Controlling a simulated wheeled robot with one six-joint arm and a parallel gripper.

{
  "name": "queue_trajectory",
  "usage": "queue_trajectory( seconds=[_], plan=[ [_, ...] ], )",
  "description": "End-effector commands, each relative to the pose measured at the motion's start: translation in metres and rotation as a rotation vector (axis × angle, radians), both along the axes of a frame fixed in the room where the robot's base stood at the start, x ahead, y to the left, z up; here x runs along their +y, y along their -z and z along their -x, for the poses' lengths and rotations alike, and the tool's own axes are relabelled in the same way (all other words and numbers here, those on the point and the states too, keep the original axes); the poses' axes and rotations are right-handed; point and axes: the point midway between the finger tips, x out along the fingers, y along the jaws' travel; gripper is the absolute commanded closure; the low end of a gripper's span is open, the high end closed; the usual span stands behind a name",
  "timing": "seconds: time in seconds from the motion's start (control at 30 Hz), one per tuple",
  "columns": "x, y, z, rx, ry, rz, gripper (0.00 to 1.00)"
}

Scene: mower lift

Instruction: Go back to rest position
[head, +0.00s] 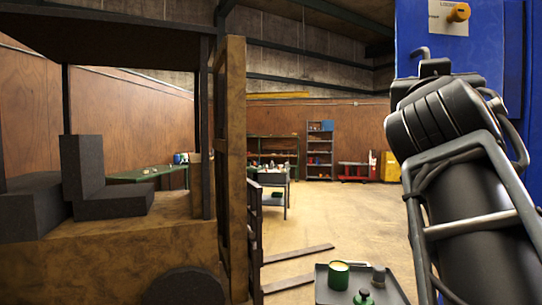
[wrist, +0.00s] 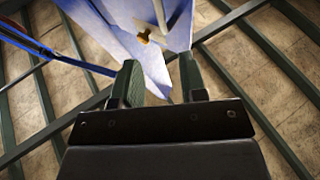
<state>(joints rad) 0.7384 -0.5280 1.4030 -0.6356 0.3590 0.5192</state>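In the wrist view my gripper (wrist: 159,80) is open, its two dark green fingers apart with nothing between them. Beyond the fingertips is a blue lift post (wrist: 105,40) with an orange-yellow knob (wrist: 144,37), apart from the fingers. In the head view my black arm fills the right side, in front of the blue lift post (head: 409,30). The knob (head: 458,13) sits on a pale label plate at the top right. My gripper's fingers cannot be made out in the head view.
A forklift-like vehicle (head: 110,240) with dark seats stands close on the left. A grey tray (head: 325,290) holds a green can (head: 339,275) and other small items near my arm. A cart (head: 275,180), shelves (head: 320,150) and a yellow cabinet (head: 390,166) stand farther back. The middle floor is partly clear.

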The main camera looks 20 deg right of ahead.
Motion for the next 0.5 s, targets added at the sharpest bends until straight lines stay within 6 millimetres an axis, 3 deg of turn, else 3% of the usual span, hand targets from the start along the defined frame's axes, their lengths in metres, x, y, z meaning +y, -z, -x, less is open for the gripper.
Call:
queue_trajectory(
  seconds=[0.17,0.27,0.37,0.5],
  plan=[
    [-0.002,0.006,-0.007,0.013,-0.015,-0.021,0.61],
    [-0.006,0.028,-0.03,0.06,-0.062,-0.092,0.61],
    [-0.006,0.072,-0.067,0.17,-0.139,-0.205,0.61],
    [0.018,0.164,-0.122,0.406,-0.279,-0.393,0.61]
  ],
)
